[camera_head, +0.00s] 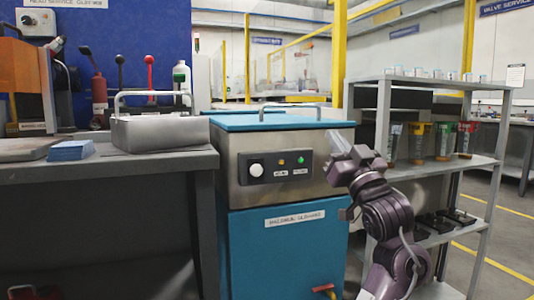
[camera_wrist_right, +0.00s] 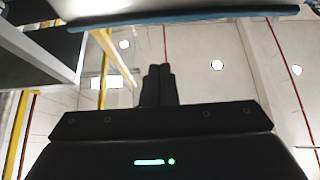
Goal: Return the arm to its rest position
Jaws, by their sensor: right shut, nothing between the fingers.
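My right arm rises from the lower right in the head view, and its gripper (camera_head: 342,142) is raised in front of the blue-and-steel cleaning machine (camera_head: 285,232), near the right end of its control panel. The two fingers lie together with nothing between them. In the right wrist view the gripper (camera_wrist_right: 160,72) also shows its dark fingers closed side by side and empty, with ceiling or wall behind. Whether the gripper touches the machine cannot be told. My left gripper is not in either view.
A grey workbench (camera_head: 110,170) with a metal basket (camera_head: 165,131) stands at left. A grey shelf unit (camera_head: 445,170) with several coloured-top containers stands right, close to my right arm. A red handle (camera_head: 324,288) sits low on the machine. Open floor shows at far right.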

